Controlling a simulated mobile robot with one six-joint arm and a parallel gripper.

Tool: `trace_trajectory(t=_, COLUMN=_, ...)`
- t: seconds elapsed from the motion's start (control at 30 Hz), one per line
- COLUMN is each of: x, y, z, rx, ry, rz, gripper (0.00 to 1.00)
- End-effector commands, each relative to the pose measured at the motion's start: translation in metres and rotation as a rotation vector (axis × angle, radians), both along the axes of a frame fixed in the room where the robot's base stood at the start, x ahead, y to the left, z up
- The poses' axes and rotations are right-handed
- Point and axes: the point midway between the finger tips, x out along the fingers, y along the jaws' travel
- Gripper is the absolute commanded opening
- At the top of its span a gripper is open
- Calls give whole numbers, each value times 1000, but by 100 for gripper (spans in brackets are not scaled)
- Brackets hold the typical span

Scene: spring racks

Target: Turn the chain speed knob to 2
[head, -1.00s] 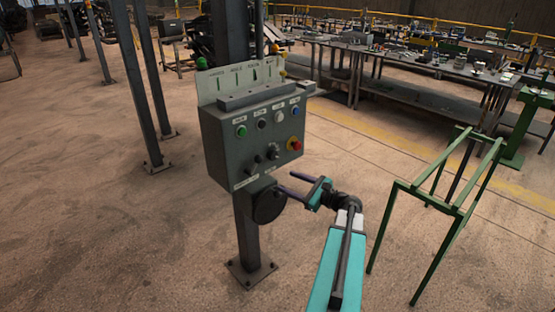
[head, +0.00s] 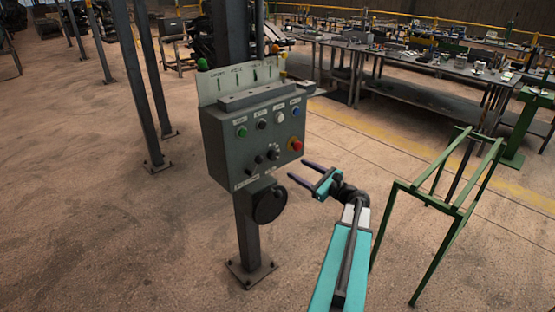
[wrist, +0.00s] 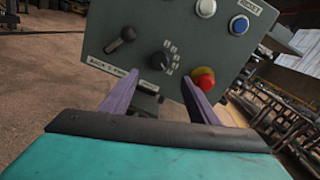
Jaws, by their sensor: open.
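A grey control box (head: 225,140) stands on a post. On its lower front is a round black knob (head: 273,152) with a ring of small marks; I take it to be the chain speed knob. In the wrist view the knob (wrist: 160,62) shows pale numerals on its right side. The numerals and its pointer setting are too small to read. My gripper (head: 300,170) is open and empty, in front of the box at its lower right. In the wrist view its purple fingers (wrist: 160,77) point at the panel, with the knob between and just above their tips.
A black lever switch (wrist: 122,38) sits left of the knob. A red button (wrist: 204,80) on a yellow base is close to the right finger. A dark handwheel (head: 270,205) hangs below the box. A green frame stand (head: 430,200) is at the right.

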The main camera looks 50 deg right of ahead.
Motion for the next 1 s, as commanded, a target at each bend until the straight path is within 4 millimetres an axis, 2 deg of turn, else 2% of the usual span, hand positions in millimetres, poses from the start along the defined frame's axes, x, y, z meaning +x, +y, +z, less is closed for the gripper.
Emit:
trace_trajectory(t=0.6, x=88, y=-1, z=2, rx=0, ry=0, rz=2, gripper=55)
trace_trajectory(t=0.8, x=109, y=-1, z=1, rx=0, ry=0, rz=1, gripper=55)
trace_trajectory(t=1.0, x=117, y=-1, z=0, rx=0, ry=0, rz=-1, gripper=55)
